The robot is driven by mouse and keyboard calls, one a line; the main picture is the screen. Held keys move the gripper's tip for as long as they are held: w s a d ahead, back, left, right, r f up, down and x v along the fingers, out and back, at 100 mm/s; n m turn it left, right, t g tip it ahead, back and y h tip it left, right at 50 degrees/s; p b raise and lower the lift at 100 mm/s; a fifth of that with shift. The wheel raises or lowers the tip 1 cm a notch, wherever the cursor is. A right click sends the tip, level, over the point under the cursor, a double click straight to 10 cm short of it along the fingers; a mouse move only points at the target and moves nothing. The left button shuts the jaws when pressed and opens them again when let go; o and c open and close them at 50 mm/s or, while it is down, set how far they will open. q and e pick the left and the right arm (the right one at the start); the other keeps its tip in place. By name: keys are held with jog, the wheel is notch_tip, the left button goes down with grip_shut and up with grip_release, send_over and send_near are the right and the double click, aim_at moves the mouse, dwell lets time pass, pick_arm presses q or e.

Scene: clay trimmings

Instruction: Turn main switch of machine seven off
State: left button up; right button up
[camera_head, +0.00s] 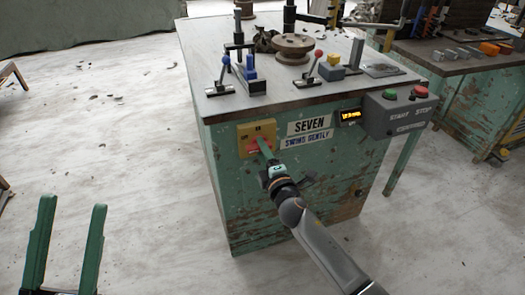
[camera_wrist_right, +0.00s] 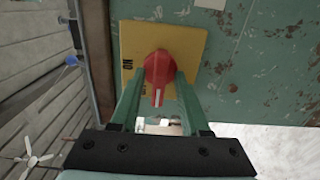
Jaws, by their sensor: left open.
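The main switch is a red knob (camera_wrist_right: 158,69) on a yellow plate (camera_wrist_right: 193,43) with an "ON" mark beside it. The plate (camera_head: 244,135) is on the green front of the machine marked "SEVEN" (camera_head: 309,125). The knob's narrow end with a white line points down in the right wrist view. My right gripper (camera_head: 262,143) reaches the knob, and its two green fingers (camera_wrist_right: 159,84) lie close against both sides of it. The fingers hide most of the knob in the head view. My left gripper (camera_head: 69,222) is open and empty at lower left, far from the machine.
A grey box with green and red START/STOP buttons (camera_head: 398,118) hangs at the machine's right corner. A lit display (camera_head: 350,115) is beside it. Another bench (camera_head: 474,82) stands at right. The floor at left is mostly clear.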

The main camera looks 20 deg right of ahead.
pick_arm(q)
jog(key=shift+w+a+f+n+y+p, duration=0.15)
jog(key=shift+w+f+n+y+p, duration=0.25)
jog(key=shift+w+n+y+p, duration=0.35)
pick_arm(e)
jog(key=s, duration=1.2)
jog(key=shift+s+d, duration=0.25)
jog(key=shift+s, duration=0.05)
pick_arm(q)
jog(key=shift+r, duration=0.1)
